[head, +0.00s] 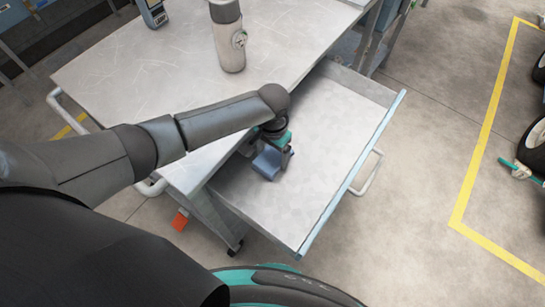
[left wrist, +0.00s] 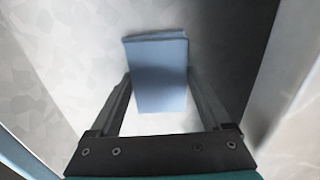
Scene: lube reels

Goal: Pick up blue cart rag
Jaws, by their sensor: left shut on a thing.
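The blue rag (head: 267,164) is a small folded block inside the open drawer (head: 333,125) of the cart. My left gripper (head: 276,156) reaches down into the drawer and is shut on the rag. In the left wrist view the rag (left wrist: 158,68) sits between the two fingers, one along each side. The gap between the rag and the drawer floor, if any, is hard to tell. My right gripper is not in view.
The cart top (head: 130,75) is grey metal and carries a light cylindrical container (head: 228,38) and a blue device (head: 153,13). The drawer's blue front edge (head: 352,175) and side walls surround the gripper. The drawer floor right of the rag is bare.

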